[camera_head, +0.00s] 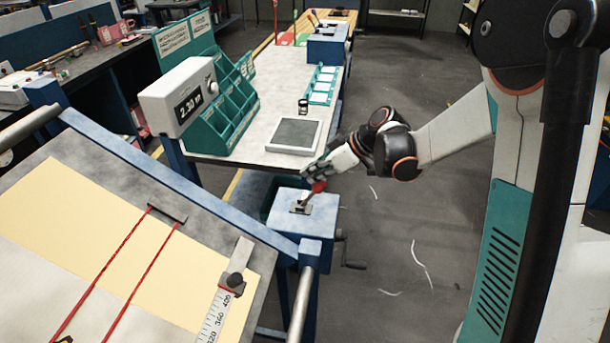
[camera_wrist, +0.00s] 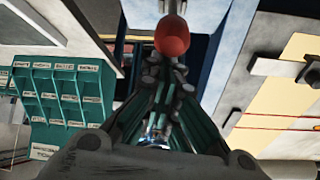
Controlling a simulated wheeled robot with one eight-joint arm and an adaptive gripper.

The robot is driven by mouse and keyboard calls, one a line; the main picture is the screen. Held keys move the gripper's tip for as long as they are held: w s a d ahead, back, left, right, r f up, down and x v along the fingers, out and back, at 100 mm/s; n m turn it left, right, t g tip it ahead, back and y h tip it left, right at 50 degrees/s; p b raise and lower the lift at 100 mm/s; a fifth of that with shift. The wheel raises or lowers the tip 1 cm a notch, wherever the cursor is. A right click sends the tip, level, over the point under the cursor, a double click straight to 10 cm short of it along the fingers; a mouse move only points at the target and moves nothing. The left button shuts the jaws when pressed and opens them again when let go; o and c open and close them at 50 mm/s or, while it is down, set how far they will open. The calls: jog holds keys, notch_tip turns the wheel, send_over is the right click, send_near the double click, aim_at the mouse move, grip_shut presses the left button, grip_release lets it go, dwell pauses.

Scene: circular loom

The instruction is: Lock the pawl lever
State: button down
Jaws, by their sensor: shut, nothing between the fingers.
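The pawl lever (camera_head: 307,200) is a short metal lever rising from a slot on top of a blue box (camera_head: 322,222) at the loom's right corner. It leans up and to the right, with a red knob (camera_head: 319,187) at its end. My gripper (camera_head: 313,171) is just above and behind the knob in the head view, with its fingers shut and empty. In the wrist view the red knob (camera_wrist: 172,36) is just beyond the closed fingertips (camera_wrist: 168,72). I cannot tell whether they touch it.
A sloping loom board (camera_head: 70,185) with red threads and a ruler (camera_head: 218,310) fills the left front, edged by a blue frame. A grey workbench (camera_head: 255,140) with a scale (camera_head: 294,136) and green rack (camera_head: 225,112) stands behind. A crank (camera_head: 350,262) juts from the blue box. Open floor lies right.

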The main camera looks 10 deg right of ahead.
jog(key=shift+s+d+f, duration=0.1)
jog(key=shift+s+d, duration=0.05)
jog(key=shift+d, duration=0.15)
jog(key=shift+d+f, duration=0.1)
dwell(0.4)
jog(key=w+a+r+p, duration=0.1)
jog(key=w+a+r, duration=0.1)
jog(key=a+r, duration=0.1)
jog(key=p+v, duration=0.1)
jog(key=v, duration=0.8)
jog(key=shift+s+d+f, duration=0.25)
jog(key=shift+d+f, duration=0.05)
jog(key=shift+d, duration=0.1)
